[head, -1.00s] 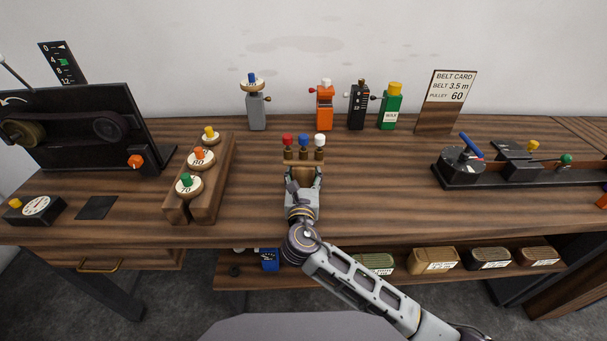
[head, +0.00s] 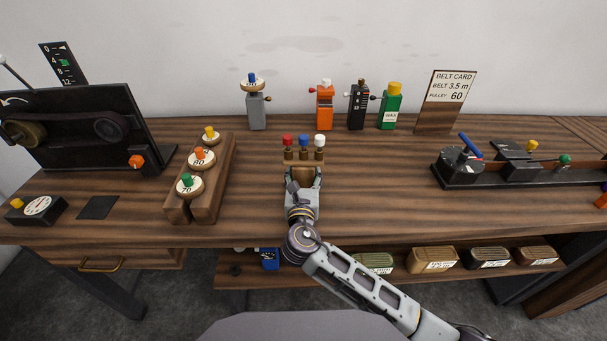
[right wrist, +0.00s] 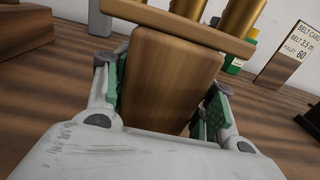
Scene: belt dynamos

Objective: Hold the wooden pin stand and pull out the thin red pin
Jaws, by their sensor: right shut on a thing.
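The wooden pin stand (head: 304,161) stands on the bench in front of me, with three pins in a row in its top. The red-headed pin (head: 287,141) is at the left, a blue-headed pin (head: 304,141) in the middle and a white-headed pin (head: 320,141) at the right. My right gripper (head: 303,176) is shut on the stand's wooden block, which fills the space between the green-lined fingers in the right wrist view (right wrist: 170,80). There the pins show only as brass shafts, their heads cut off. My left gripper is not in view.
A wooden rack (head: 218,178) with numbered pulleys stands to the left. Grey, orange, black and green bottles line the back near the belt card (head: 446,100). A black winding device (head: 510,175) is at the right. Bare bench surrounds the stand.

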